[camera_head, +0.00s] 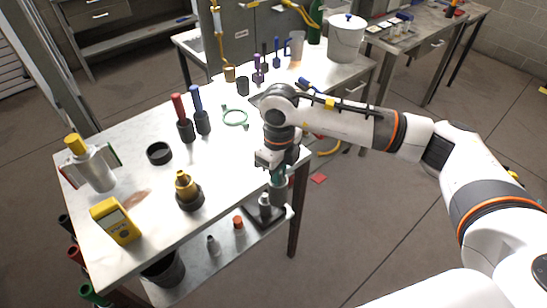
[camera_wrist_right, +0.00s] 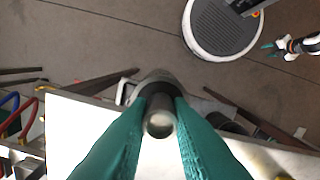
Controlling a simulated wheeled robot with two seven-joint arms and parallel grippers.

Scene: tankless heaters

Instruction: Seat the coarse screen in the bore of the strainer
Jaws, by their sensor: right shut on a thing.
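My right gripper (camera_head: 278,173) points down at the table's near right edge, its teal fingers shut on a small grey cylinder (camera_wrist_right: 160,118), which looks like the coarse screen. Its mesh cannot be made out. In the right wrist view, part of a grey metal body (camera_wrist_right: 155,77) shows behind the held piece. The fingers hide the bore, so I cannot tell whether the screen is inside it. My left gripper (camera_wrist_right: 270,49) shows small in the right wrist view, its teal fingers apart and empty.
The white table (camera_head: 140,200) holds a brass fitting (camera_head: 187,192), a yellow meter (camera_head: 115,221), a black ring (camera_head: 159,153) and red- and blue-handled tools (camera_head: 201,112). A lower shelf holds small parts.

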